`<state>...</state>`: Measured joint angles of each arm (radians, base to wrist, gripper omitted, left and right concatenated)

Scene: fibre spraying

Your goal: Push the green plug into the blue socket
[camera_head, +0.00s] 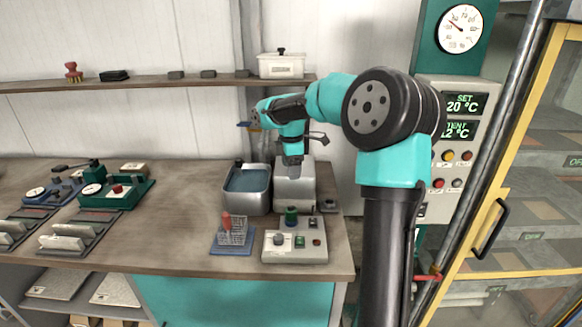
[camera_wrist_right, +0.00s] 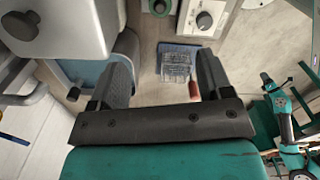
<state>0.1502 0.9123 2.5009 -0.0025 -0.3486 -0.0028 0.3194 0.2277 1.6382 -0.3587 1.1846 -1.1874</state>
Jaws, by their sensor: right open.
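A green cylinder, which looks like the green plug (camera_head: 291,214), stands upright at the back of the white control box (camera_head: 294,255). Its edge also shows at the top of the right wrist view (camera_wrist_right: 160,6). I cannot make out a blue socket in either view. My left gripper is not in view.
A wire rack (camera_head: 233,232) with a red-handled tool on a blue base stands left of the control box. A water bath (camera_head: 246,204) and a metal box (camera_head: 296,192) stand behind. Green devices (camera_head: 108,193) sit at left. The bench between them is clear.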

